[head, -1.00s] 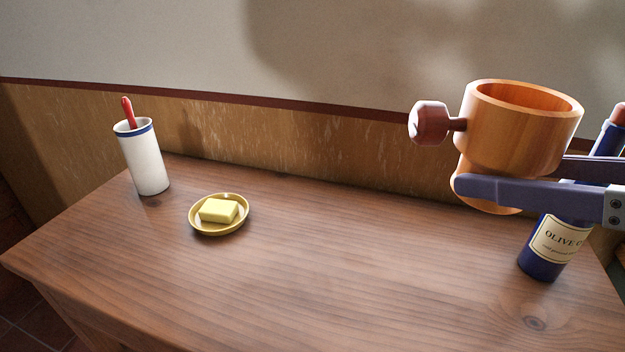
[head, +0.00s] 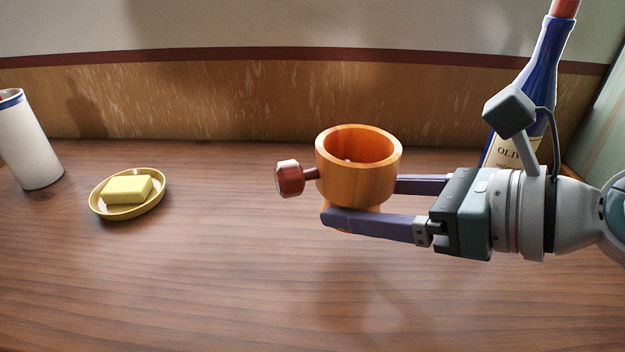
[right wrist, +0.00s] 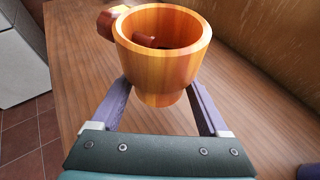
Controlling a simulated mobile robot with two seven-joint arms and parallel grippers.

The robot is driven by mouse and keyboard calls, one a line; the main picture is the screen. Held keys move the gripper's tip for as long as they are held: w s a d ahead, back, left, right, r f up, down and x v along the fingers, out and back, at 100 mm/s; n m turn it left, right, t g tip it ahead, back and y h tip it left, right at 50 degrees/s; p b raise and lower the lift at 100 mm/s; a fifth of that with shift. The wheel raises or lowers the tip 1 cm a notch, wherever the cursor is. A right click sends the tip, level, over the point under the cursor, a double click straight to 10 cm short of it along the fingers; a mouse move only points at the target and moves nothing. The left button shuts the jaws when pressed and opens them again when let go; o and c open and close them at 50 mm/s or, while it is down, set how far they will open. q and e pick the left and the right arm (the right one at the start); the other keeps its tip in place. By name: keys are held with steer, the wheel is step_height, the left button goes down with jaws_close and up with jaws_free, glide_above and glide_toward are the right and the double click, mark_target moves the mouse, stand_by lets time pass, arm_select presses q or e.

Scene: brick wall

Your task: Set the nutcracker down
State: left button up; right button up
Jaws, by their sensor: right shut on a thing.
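The nutcracker (head: 357,180) is an orange wooden cup with a dark red screw knob on its left side. My right gripper (head: 350,210) comes in from the right and is shut on its lower part. The cup is upright, with its opening facing up. It seems to be held above the wooden table (head: 240,290), though the gap under it is hard to judge. In the right wrist view the nutcracker (right wrist: 163,75) sits between the two purple fingers, and the screw tip shows inside the cup. My left gripper is not in view.
A blue olive oil bottle (head: 540,75) stands behind my right wrist. A yellow dish (head: 127,210) with butter (head: 127,189) and a white cylindrical holder (head: 28,145) stand at the left. The table between dish and nutcracker, and in front, is clear.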

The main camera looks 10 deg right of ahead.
mark_target(359, 253)
steer(key=shift+f+b, duration=1.65)
steer(key=shift+f, duration=1.3)
steer(key=o, duration=1.4)
steer(key=shift+r, duration=0.2)
steer(key=shift+s+d+r, duration=0.1)
steer(key=shift+s+d, duration=0.05)
steer(key=shift+s, duration=0.05)
steer(key=v, duration=1)
steer(key=shift+s+d+p, duration=0.15)
steer(key=shift+d+p, duration=0.05)
steer(key=shift+p, duration=0.2)
steer(key=shift+s+d+r, duration=0.25)
steer(key=shift+s+r, duration=0.05)
